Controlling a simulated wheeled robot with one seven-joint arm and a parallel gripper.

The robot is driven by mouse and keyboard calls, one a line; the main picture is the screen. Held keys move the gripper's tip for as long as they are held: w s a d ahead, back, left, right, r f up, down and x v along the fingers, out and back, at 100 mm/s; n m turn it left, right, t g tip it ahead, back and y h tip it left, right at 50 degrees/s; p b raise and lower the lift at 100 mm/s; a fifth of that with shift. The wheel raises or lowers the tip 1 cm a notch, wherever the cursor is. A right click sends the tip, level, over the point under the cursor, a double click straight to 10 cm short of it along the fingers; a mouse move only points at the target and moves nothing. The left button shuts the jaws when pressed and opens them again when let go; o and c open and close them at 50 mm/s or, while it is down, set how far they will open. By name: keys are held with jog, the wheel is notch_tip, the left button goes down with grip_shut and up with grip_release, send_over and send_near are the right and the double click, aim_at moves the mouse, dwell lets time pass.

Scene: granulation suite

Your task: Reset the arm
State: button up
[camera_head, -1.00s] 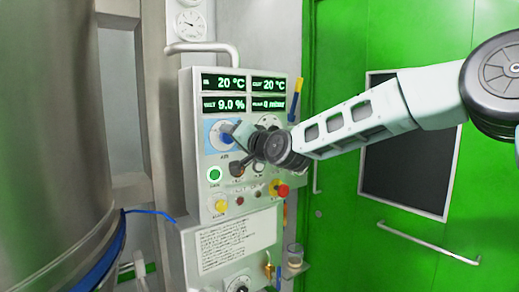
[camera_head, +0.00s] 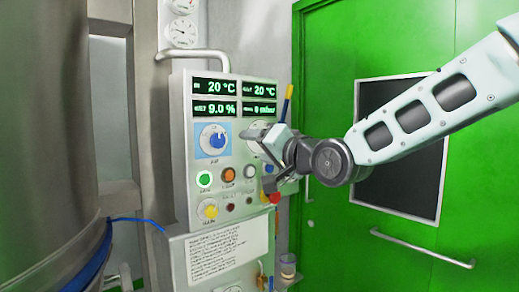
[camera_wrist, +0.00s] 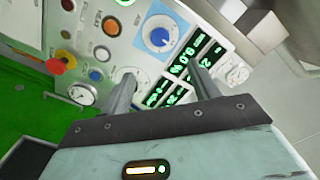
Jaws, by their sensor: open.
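My gripper (camera_head: 262,152) is in front of the right side of a grey control panel (camera_head: 180,150) in the head view, with my arm reaching in from the right. In the wrist view my gripper (camera_wrist: 165,95) shows two fingers spread apart with nothing between them. The panel's displays lie beyond the fingers. In the head view the gripper hides part of the right-hand dial. Whether it touches the panel cannot be told.
A large steel vessel (camera_head: 45,120) stands left. A green door (camera_head: 405,50) with a handle is right.

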jog(key=s+a+f+n+g+h, duration=0.2)
jog(key=s+f+n+g+h, duration=0.35)
jog(key=s+f, duration=0.85)
jog(key=s+d+f+n+g+h, duration=0.2)
jog(key=s+d+f+g, duration=0.2)
jog(key=s, duration=0.7)
jog(key=s+d+f+n+g+h, duration=0.2)
jog(key=s+d+f+g, duration=0.3)
jog(key=s+d+f, duration=0.2)
jog(key=s+f, duration=0.2)
jog(key=s, duration=0.2)
jog(key=shift+d+f, duration=0.2)
jog(key=shift+d, duration=0.1)
jog(key=shift+g, duration=0.25)
